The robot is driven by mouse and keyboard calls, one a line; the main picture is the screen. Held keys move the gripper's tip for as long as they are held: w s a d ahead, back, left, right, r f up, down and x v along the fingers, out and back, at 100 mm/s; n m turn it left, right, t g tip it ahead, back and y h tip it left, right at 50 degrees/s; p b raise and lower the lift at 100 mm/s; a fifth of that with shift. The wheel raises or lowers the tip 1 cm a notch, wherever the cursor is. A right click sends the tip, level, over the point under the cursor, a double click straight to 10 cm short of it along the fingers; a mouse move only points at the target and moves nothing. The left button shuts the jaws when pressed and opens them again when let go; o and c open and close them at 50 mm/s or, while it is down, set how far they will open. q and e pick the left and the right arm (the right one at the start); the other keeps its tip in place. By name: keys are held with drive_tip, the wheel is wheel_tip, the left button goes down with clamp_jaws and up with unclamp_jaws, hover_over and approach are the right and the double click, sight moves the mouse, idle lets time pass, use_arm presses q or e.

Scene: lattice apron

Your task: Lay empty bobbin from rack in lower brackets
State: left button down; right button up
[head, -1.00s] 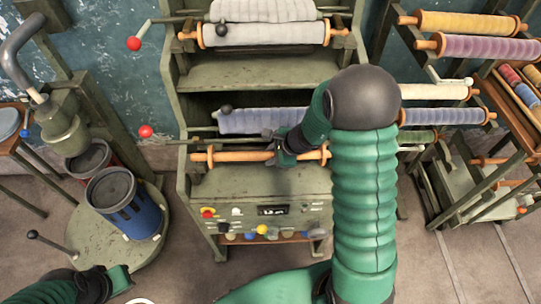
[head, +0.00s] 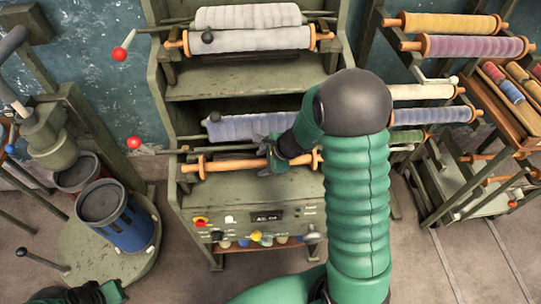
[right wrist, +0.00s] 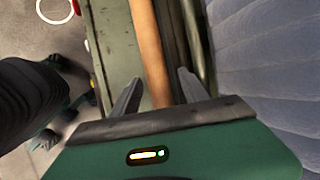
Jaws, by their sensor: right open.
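The empty bobbin (head: 228,165), a bare orange-brown wooden rod with end discs, lies level across the front of the green machine at the lower brackets (head: 187,178). It appears to rest there; its right end is partly hidden by my arm. My right gripper (head: 262,157) is open at the bobbin's middle. In the right wrist view, the bobbin (right wrist: 150,50) runs between the two spread fingers of the right gripper (right wrist: 157,96), with space on both sides. My left gripper (head: 110,291) is at the bottom left, away from the machine, its jaws unclear.
A grey-blue padded roll (head: 250,127) lies just behind the bobbin, and a pale roll (head: 250,39) sits above. A control panel (head: 265,217) is below. At right, a rack (head: 430,185) holds coloured rolls. A blue bucket (head: 125,222) stands at left.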

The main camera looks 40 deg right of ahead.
drive_tip(key=p+v, duration=0.4)
drive_tip(key=v, duration=1.2)
drive_tip(key=shift+f, duration=0.1)
drive_tip(key=s+a+f+n+g+h, duration=0.1)
drive_tip(key=s+a+f+n, duration=0.1)
drive_tip(key=a+n, duration=0.5)
drive_tip(key=s+a+f+n+g, duration=0.2)
drive_tip(key=s+a+n, duration=0.2)
drive_tip(key=n, duration=1.2)
drive_tip(key=shift+s+a+h, duration=0.35)
drive_tip(key=shift+a+h, duration=0.05)
drive_tip(key=shift+a, duration=1.15)
drive_tip(key=shift+a, duration=0.25)
drive_tip(key=shift+d, duration=0.15)
